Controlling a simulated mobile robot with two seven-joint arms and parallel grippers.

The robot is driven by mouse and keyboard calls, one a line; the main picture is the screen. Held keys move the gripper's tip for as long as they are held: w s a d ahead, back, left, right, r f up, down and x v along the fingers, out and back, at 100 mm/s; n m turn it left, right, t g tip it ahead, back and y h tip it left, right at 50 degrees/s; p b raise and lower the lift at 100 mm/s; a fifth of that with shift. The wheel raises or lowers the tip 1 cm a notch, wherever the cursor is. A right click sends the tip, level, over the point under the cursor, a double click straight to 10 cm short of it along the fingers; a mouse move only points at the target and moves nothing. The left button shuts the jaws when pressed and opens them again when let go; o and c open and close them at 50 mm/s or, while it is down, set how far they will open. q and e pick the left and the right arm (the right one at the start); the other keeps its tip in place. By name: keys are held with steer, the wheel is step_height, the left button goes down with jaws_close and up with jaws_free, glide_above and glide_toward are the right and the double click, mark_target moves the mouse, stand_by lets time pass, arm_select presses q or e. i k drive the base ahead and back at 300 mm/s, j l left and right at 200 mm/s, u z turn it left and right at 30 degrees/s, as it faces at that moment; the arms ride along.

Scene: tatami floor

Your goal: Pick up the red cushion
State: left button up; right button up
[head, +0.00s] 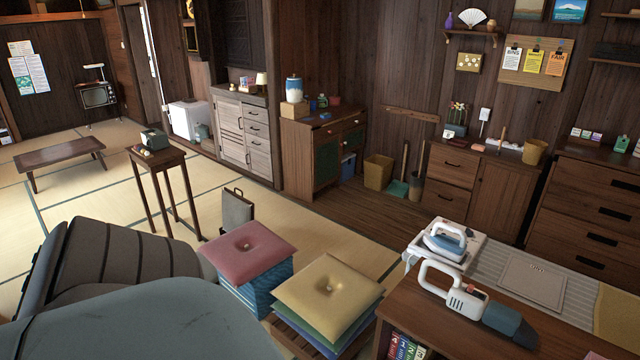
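The red cushion (246,251) is a square, tufted pad with a button at its middle. It lies flat on top of a blue patterned stack (262,291) in the lower middle of the head view. A yellow cushion (330,290) lies just to its right on a separate pile with green and blue layers under it. Nothing lies on the red cushion. Neither of my grippers shows in the head view.
Large grey padded shapes (105,260) fill the lower left, close to the red cushion's left side.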

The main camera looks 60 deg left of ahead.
mark_target(247, 249)
steer(key=u, duration=2.4)
steer(key=i+j+u, duration=0.3)
steer(key=i, duration=0.15)
steer(key=i+j+u, duration=0.15)
steer(key=i+u, duration=0.15)
steer(key=i, duration=0.2)
steer(key=i+j+u, duration=0.1)
steer(key=i+u, duration=0.2)
steer(key=i, duration=0.7)
steer(key=i+j+z, duration=0.15)
steer(key=i, duration=0.9)
steer(key=i+j+z, duration=0.1)
steer(key=i+z, duration=0.3)
steer(key=i+j+z, duration=0.2)
steer(key=z, duration=0.2)
steer(key=i+j+z, duration=0.55)
steer(key=z, duration=0.25)
steer(key=i+j+z, duration=0.15)
steer(key=j+z, duration=0.25)
steer(key=j, duration=0.15)
steer(key=i+j+z, duration=0.4)
steer(key=i+j, duration=0.15)
